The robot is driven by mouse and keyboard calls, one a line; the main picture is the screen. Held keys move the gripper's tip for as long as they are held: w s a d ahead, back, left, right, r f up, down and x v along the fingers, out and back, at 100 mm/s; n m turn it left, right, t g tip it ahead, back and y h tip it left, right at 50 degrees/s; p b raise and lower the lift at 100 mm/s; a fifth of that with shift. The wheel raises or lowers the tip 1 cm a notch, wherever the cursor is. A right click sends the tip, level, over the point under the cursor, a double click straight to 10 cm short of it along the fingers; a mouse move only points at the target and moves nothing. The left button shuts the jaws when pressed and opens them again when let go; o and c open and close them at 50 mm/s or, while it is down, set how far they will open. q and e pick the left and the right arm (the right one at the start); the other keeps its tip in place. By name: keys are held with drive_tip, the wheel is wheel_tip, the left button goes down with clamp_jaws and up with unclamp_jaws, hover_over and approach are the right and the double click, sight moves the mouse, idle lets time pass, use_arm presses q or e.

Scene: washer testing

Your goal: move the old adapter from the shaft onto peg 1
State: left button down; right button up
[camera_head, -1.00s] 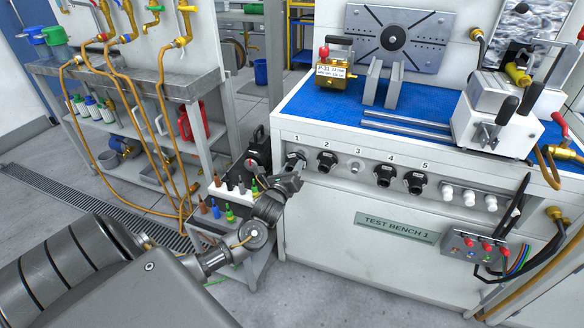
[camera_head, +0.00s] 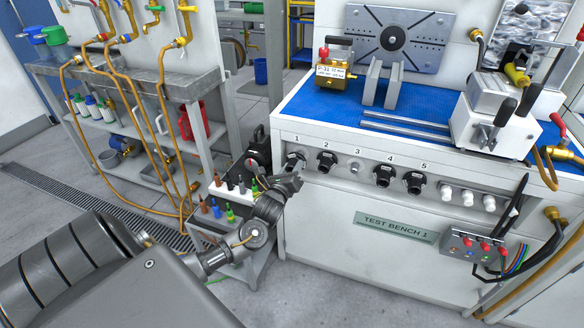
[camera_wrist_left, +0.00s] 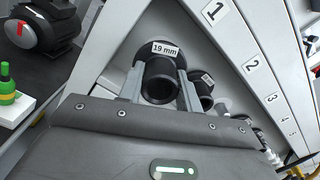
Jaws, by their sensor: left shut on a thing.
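A black adapter with a "19 mm" label (camera_wrist_left: 164,49) sits at the place marked 1 on the bench front, its wide flange towards the panel. It also shows in the head view (camera_head: 294,160). My left gripper (camera_wrist_left: 160,84) is shut on this adapter, with one finger on each side of its round collar. In the head view, my left gripper (camera_head: 291,174) is close to the panel just below label 1. Whether the adapter is fully seated on peg 1 cannot be told, because the peg is hidden. My right gripper is out of view.
Black adapters are at places 2 (camera_head: 327,161), 4 (camera_head: 384,175) and 5 (camera_head: 414,181). Place 3 (camera_head: 355,167) shows a bare metal peg. The blue bench top (camera_head: 330,108) lies above.

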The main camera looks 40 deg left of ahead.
sight(296, 161)
use_arm(q)
drive_tip(key=shift+r+p, duration=0.1)
drive_tip(key=shift+p, duration=0.4)
idle(0.7)
drive_tip(key=shift+x, duration=2.1)
idle(2.3)
drive_tip(key=c, duration=0.9)
unclamp_jaws()
drive_tip(key=p+v, duration=0.2)
drive_tip(key=p, duration=0.1)
drive_tip(key=shift+s+d+r, duration=0.1)
drive_tip(key=shift+s, duration=0.25)
drive_tip(key=p+v, duration=0.3)
drive_tip(key=v, duration=0.2)
drive_tip(key=shift+s+d+p, duration=0.1)
drive_tip(key=shift+s+p, duration=0.05)
drive_tip(key=shift+p, duration=0.2)
